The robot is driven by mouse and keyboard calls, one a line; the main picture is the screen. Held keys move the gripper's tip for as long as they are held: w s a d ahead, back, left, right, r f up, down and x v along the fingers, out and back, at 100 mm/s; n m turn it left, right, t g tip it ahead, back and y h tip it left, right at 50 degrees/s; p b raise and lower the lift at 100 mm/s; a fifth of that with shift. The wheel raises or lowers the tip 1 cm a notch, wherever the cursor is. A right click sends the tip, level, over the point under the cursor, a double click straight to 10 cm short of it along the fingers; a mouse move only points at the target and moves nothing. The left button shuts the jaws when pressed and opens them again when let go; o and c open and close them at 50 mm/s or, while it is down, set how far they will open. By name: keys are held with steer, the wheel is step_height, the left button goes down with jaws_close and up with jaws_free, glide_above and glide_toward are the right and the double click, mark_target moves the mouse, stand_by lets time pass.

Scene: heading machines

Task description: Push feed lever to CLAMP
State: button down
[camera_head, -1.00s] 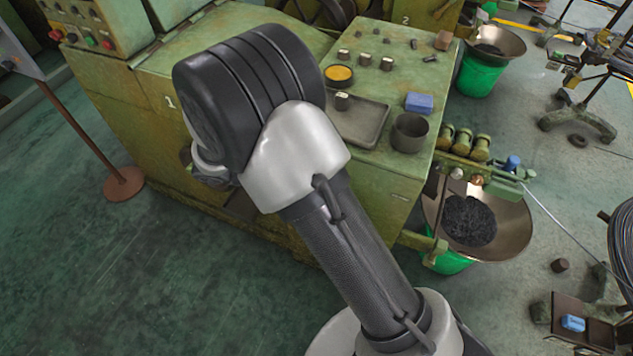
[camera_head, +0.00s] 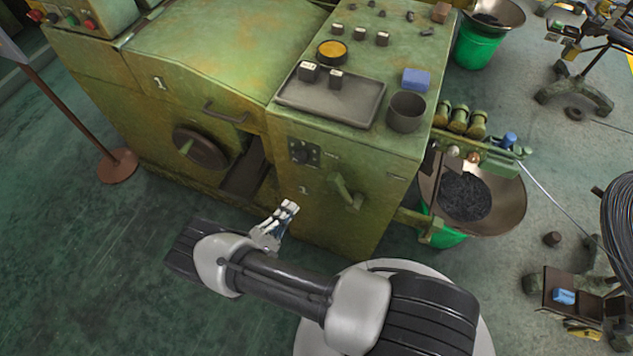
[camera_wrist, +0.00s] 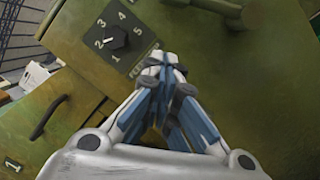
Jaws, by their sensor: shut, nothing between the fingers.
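A green lever (camera_head: 347,192), which looks like the feed lever, sits on the front face of machine 1, below and right of a small dark control panel (camera_head: 305,152). Any CLAMP mark is too small to read. In the wrist view, a green bar at the top edge (camera_wrist: 218,8) may be part of this lever. My gripper (camera_head: 291,206) is shut and empty, in front of the machine and left of the lever, apart from it. It also shows in the wrist view (camera_wrist: 165,68), with its blue-and-white fingers together beside a rotary dial (camera_wrist: 113,38) numbered 1 to 5.
A tray (camera_head: 378,108) with two small blocks, a dark cup (camera_head: 406,112) and a blue block (camera_head: 416,80) are on the machine top. A hood handle (camera_head: 225,112) and round wheel (camera_head: 200,148) are to the left. A wide bowl (camera_head: 512,205) stands right. Floor in front is clear.

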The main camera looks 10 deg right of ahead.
steer(key=shift+s+f, duration=0.1)
steer(key=shift+f, duration=0.1)
steer(key=w+d+r, duration=0.3)
steer(key=w+d, duration=0.1)
steer(key=d, duration=0.6)
steer(key=shift+w+r, duration=0.15)
steer(key=shift+w, duration=0.15)
steer(key=shift+d, duration=0.1)
steer(key=shift+r, duration=0.1)
